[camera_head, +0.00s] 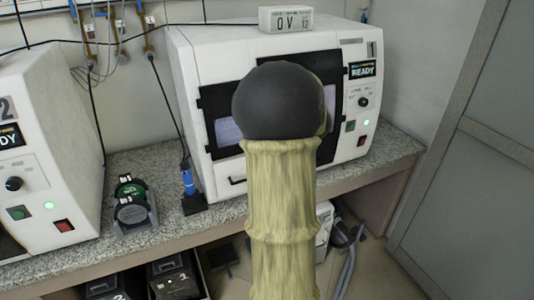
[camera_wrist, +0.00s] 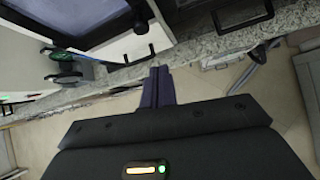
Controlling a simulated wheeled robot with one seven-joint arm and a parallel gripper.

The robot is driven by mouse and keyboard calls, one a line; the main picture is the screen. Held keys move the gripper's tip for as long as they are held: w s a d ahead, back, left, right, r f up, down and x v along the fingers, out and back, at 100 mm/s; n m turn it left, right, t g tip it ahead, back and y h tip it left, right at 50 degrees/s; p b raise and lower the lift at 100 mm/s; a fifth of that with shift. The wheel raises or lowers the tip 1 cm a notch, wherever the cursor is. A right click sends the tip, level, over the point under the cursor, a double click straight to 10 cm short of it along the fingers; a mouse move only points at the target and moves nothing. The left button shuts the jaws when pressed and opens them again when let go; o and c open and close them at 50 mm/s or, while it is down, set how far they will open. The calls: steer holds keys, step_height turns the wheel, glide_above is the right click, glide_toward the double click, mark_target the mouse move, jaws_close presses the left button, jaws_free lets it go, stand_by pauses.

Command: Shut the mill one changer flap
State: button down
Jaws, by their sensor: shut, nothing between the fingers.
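Mill one (camera_head: 215,55) is the white machine marked 1, with a black-framed window, standing on the counter. My arm covers the middle of its front in the head view. In the wrist view a dark panel with a black bar handle (camera_wrist: 243,22) shows at the top, right of the window (camera_wrist: 75,18); it may be the changer flap, but I cannot tell how far open it is. My gripper (camera_wrist: 155,70) is shut and empty, below and left of that handle, apart from it in the picture. It is hidden in the head view.
Mill two (camera_head: 60,130) stands at the left. A small stand with round holders (camera_head: 133,205) and a blue-topped item (camera_head: 189,182) are on the counter (camera_head: 165,165) between the mills. A display box (camera_head: 285,19) sits on mill one. A grey door (camera_head: 470,170) is at the right.

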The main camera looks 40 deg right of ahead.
steer(key=v, duration=0.5)
steer(key=shift+a+r, duration=0.1)
steer(key=shift+r, duration=0.05)
steer(key=shift+w, duration=0.1)
steer(key=w+a+r+m+t+h+p, duration=0.1)
steer(key=w+a+m+p, duration=0.1)
steer(key=w+a+m, duration=0.35)
steer(key=w+a+m+t+h+p, duration=0.1)
steer(key=w+a+m, duration=0.2)
steer(key=a+m, duration=0.55)
steer(key=s+a+f+m+g+y+p, duration=0.1)
steer(key=s+a+f+m+g, duration=0.2)
steer(key=s+a+m, duration=0.4)
steer(key=s+a+f+m+g+y+p, duration=0.2)
steer(key=s+a+f+m+g, duration=0.2)
steer(key=s+a+m, duration=0.4)
steer(key=a+m, duration=0.1)
steer(key=a, duration=0.4)
steer(key=shift+s+a+f+m, duration=0.2)
steer(key=shift+f+m, duration=0.1)
steer(key=shift+m, duration=0.1)
